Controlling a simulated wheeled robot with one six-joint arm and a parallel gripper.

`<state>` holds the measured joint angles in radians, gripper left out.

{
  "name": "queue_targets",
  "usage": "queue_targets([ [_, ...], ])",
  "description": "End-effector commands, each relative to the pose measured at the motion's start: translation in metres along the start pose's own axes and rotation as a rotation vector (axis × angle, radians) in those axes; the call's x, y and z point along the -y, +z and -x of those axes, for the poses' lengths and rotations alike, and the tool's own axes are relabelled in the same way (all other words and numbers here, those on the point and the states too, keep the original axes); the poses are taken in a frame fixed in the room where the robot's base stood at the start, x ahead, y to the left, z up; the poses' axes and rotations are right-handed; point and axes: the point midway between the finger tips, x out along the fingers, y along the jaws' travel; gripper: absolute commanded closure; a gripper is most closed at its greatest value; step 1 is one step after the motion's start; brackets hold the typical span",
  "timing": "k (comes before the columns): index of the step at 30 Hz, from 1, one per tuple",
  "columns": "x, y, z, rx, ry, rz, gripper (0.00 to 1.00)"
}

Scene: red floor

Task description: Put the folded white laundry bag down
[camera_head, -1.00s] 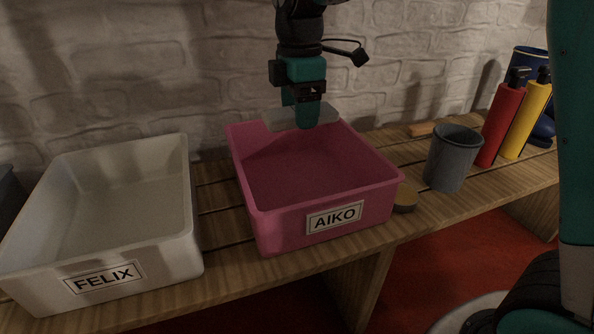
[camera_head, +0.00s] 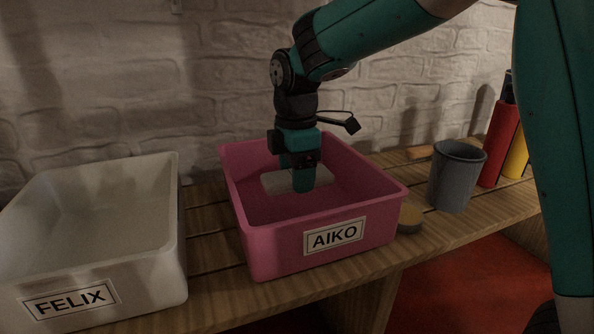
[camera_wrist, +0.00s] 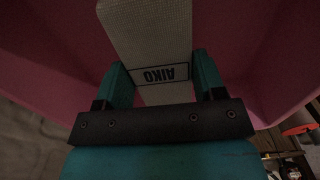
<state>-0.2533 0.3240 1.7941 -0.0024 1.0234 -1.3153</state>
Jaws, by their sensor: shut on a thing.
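The folded white laundry bag (camera_head: 279,182) is a pale flat bundle inside the pink AIKO bin (camera_head: 280,262), in the head view. In the wrist view the bag (camera_wrist: 145,32) carries an AIKO label and lies between the two teal fingers. My gripper (camera_head: 303,183) is shut on the bag and reaches down into the bin; it also shows in the wrist view (camera_wrist: 158,78). Pink bin walls surround the bag. I cannot tell whether the bag touches the bin floor.
A white FELIX bin (camera_head: 150,276) stands to the left on the slatted wooden bench (camera_head: 232,312). A grey cup (camera_head: 453,178), a round tan-topped item (camera_head: 410,216), and red (camera_head: 501,142) and yellow (camera_head: 517,155) bottles are to the right. A brick wall (camera_head: 90,80) stands behind.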

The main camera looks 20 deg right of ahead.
Motion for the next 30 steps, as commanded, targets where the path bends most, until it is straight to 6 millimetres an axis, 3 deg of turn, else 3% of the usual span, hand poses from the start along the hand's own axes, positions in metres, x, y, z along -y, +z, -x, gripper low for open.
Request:
queue_targets([
  [10,0.0,0.0,-0.008,0.0,0.0,0.0,0.61],
  [11,0.0,0.0,-0.009,0.0,0.0,0.0,0.34],
  [14,0.0,0.0,-0.008,0.0,0.0,0.0,0.11],
  [23,0.0,0.0,-0.006,0.0,0.001,0.0,0.11],
  [26,-0.001,0.0,0.003,-0.001,0.003,0.0,0.11],
  [30,0.0,0.0,0.035,0.0,0.001,0.0,0.11],
])
